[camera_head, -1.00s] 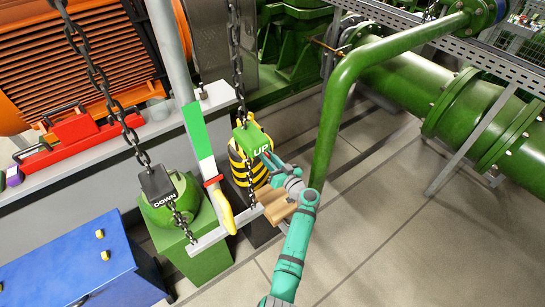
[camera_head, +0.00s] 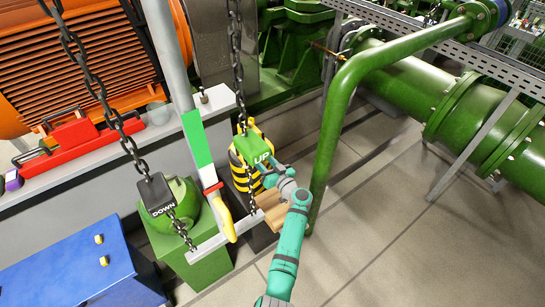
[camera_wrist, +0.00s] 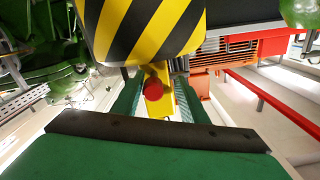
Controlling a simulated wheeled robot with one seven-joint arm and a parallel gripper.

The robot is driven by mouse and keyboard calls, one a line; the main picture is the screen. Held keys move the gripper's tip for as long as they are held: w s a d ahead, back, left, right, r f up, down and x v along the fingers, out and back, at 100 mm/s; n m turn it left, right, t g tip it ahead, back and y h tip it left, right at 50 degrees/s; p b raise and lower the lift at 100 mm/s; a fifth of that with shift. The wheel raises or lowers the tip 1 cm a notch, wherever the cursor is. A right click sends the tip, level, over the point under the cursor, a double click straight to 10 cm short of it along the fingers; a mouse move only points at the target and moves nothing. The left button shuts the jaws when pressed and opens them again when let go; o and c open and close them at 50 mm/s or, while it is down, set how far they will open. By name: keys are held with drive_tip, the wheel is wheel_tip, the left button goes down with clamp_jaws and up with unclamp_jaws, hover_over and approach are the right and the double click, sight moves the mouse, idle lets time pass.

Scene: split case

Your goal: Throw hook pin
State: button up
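In the wrist view, a red round knob (camera_wrist: 154,86), which looks like the hook pin, sits against a yellow part (camera_wrist: 158,106) below a yellow-and-black striped block (camera_wrist: 150,28). My gripper (camera_wrist: 158,100) has its two green fingers apart, one on each side of the red knob and yellow part. I cannot tell whether either finger touches them. In the head view, my gripper (camera_head: 277,166) is at the right side of the striped block (camera_head: 240,170), beside the green UP tag (camera_head: 262,158). The pin cannot be made out there.
A chain (camera_head: 237,65) hangs to the UP tag; another carries the DOWN tag (camera_head: 157,195). A grey bar with a yellow handle (camera_head: 222,215) stands to the left. A green pipe (camera_head: 335,115) rises close to my arm's right. Floor (camera_head: 400,240) is open at lower right.

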drive_tip(key=shift+d, duration=0.25)
drive_tip(key=shift+s+d, duration=0.3)
drive_tip(key=shift+d, duration=0.65)
drive_tip(key=s+a+v, duration=0.1)
drive_tip(key=v, duration=0.8)
drive_tip(key=shift+a, duration=0.2)
